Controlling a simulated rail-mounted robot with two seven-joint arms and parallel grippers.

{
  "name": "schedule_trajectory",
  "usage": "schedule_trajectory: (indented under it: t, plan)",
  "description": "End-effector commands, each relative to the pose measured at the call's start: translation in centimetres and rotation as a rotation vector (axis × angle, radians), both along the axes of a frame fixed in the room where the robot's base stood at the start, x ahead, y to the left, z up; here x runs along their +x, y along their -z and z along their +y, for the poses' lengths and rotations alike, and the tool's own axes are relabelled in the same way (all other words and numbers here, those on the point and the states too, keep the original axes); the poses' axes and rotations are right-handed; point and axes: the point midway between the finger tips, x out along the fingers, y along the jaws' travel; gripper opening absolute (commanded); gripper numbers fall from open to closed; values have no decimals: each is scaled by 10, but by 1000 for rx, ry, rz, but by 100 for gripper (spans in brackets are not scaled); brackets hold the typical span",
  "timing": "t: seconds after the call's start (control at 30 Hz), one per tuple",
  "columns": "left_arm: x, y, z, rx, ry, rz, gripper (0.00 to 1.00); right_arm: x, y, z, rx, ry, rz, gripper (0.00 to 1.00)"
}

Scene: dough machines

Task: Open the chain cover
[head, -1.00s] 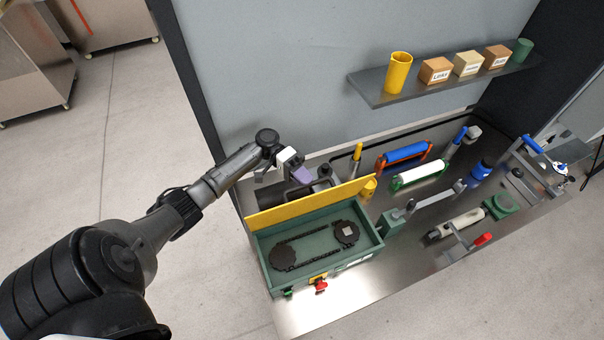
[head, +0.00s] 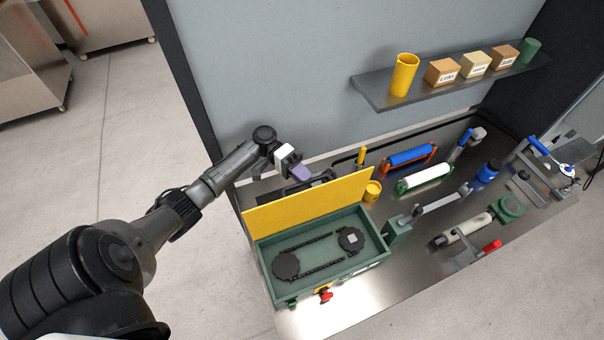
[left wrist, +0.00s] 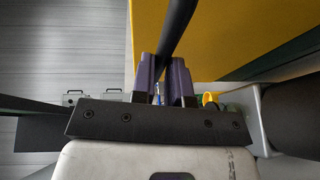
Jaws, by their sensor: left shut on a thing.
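The green chain box (head: 372,262) stands on the metal table, its inside exposed with a black chain (head: 310,245) around two dark sprockets (head: 286,265). Its yellow chain cover (head: 310,207) stands raised along the box's back edge, with its inner face showing. In the left wrist view, the yellow cover (left wrist: 232,40) lies behind a black handle bar (left wrist: 176,35). My left gripper (head: 301,174), with purple fingers, is behind the cover. In the left wrist view the gripper (left wrist: 166,80) is shut on this bar. The cover partly hides the handle in the head view. My right gripper is not in view.
A red knob (head: 326,295) is on the box front. Right of the box are a yellow cup (head: 372,190), a blue roller (head: 410,155), a white roller (head: 424,177) and several other tools. A shelf (head: 385,102) with cups and labelled boxes is on the grey wall.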

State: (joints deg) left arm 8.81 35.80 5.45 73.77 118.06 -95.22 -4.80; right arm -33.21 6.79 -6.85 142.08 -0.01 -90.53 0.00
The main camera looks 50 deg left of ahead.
Motion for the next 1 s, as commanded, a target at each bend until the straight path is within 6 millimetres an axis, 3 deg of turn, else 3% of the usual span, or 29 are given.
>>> schedule_trajectory:
  t: [0.03, 0.27, 0.57, 0.83, 0.97, 1.0]
  plan:
    - [-2, 11, -3, 7, -1, 18, 17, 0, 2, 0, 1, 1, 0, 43]
    - [-2, 9, -3, 8, 0, 15, 39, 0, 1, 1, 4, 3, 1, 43]
    - [-1, 3, -1, 7, 1, 8, 40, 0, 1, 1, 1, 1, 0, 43]
    - [-2, -34, -3, 8, 3, 7, 40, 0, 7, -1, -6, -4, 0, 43]
    - [3, -52, -30, 3, 5, 2, 57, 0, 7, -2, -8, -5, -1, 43]
    - [5, -58, -38, 2, 3, 0, 66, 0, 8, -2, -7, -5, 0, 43]
